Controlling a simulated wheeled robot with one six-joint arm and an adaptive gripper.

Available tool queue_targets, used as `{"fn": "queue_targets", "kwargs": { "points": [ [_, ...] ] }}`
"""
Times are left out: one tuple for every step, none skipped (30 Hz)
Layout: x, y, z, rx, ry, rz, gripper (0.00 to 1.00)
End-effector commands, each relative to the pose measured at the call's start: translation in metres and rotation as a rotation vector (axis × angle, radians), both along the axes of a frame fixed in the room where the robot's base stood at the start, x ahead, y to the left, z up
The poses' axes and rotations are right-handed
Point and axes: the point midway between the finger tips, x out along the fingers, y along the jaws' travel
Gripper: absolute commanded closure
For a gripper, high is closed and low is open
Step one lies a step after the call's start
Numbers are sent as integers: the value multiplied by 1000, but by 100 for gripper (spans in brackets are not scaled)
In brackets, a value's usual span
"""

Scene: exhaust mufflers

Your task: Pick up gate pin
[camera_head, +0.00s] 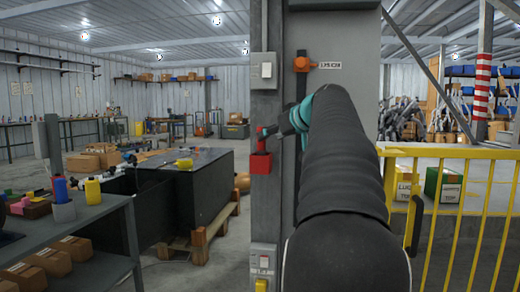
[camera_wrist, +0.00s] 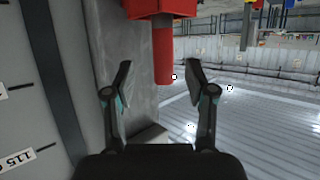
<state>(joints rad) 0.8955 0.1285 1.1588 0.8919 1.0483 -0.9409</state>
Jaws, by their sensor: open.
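The gate pin is a red upright rod (camera_head: 261,134) standing in a red holder (camera_head: 260,163) on the grey pillar. In the wrist view, which is upside down, the pin (camera_wrist: 163,52) points down out of its holder (camera_wrist: 160,8). My gripper (camera_head: 270,131) is beside the pin at the pillar, its fingers partly hidden by the wrist in the head view. In the wrist view my gripper (camera_wrist: 159,80) is open, and the pin's free end appears between the two fingertips. I see no clear contact; the distance in depth is hard to judge.
The grey pillar (camera_head: 270,215) stands close beside the gripper, with a switch box (camera_head: 263,70) above and a button box (camera_head: 263,262) below. An orange fitting (camera_head: 303,63) is up on the right. A yellow railing (camera_head: 470,153) is at right, a dark bench (camera_head: 75,230) at left.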

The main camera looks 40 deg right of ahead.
Motion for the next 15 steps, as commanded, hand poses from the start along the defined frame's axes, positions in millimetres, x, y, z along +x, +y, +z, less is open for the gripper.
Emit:
{"fn": "queue_targets", "kwargs": {
  "points": [
    [3, 0, -1, 0, 0, 0, 45],
    [4, 0, -1, 0, 0, -1, 45],
    [5, 0, -2, -1, 0, -1, 45],
    [6, 0, -2, -1, 0, -2, 45],
    [7, 0, -3, -2, 0, -1, 45],
    [9, 0, -3, 0, 0, -1, 45],
    [10, 0, -4, 0, 0, -1, 45],
    [13, 0, -5, -1, 1, 0, 45],
    [17, 1, -7, 0, 1, 1, 45],
    [21, 1, -9, 0, 1, 1, 45],
    [24, 1, -11, 0, 1, 1, 45],
    [30, 2, -13, 1, 2, 1, 45],
    [34, 2, -15, 1, 2, 2, 45],
    [38, 2, -17, 1, 1, 2, 45],
    [43, 1, -19, 0, 1, 1, 45]
  ]
}}
